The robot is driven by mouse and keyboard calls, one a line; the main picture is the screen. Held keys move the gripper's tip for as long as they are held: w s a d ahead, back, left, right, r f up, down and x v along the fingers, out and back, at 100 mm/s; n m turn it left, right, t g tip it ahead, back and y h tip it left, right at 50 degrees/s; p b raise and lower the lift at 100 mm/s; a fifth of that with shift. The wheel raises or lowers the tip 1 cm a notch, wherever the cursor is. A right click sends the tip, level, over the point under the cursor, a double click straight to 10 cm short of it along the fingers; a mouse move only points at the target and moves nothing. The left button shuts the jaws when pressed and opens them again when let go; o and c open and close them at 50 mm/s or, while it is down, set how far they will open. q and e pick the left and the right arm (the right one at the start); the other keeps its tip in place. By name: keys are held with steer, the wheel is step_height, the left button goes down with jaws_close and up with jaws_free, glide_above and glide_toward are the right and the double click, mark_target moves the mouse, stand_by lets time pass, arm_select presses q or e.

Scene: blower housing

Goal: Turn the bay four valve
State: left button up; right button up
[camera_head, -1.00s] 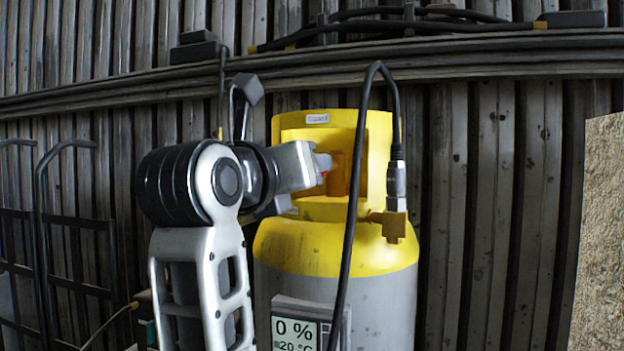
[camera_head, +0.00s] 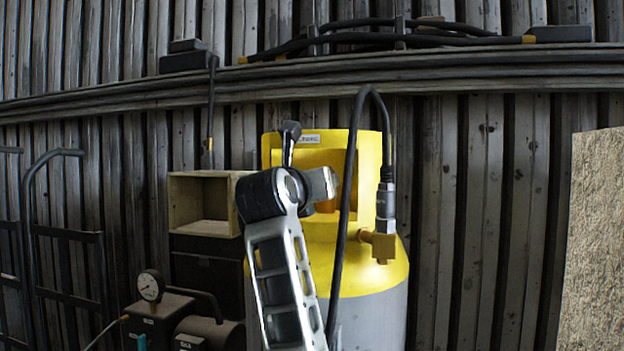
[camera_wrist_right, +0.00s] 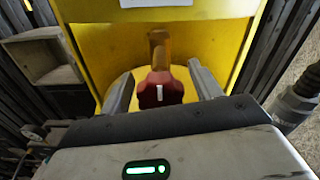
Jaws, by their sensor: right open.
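A gas cylinder (camera_head: 385,262) with a yellow top and grey body stands against the corrugated wall. In the right wrist view its valve has a red knob (camera_wrist_right: 160,95) with a white mark, on a brass stem (camera_wrist_right: 158,45) inside the yellow collar (camera_wrist_right: 215,42). My right gripper (camera_wrist_right: 161,74) is open, one finger on either side of the red knob; I cannot tell if either touches it. In the head view this gripper (camera_head: 328,186) reaches into the collar opening, and the red knob is hidden. My left gripper is not in view.
A black hose (camera_head: 346,215) loops in front of the cylinder to a brass fitting (camera_head: 380,244). A wooden box (camera_head: 198,204) and a pump with a gauge (camera_head: 151,287) stand at left, beside a hand truck (camera_head: 65,240). A rough board (camera_head: 598,240) is at right.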

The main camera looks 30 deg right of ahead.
steer(key=shift+w+d, duration=0.2)
steer(key=c, duration=1)
steer(key=shift+o, duration=0.2)
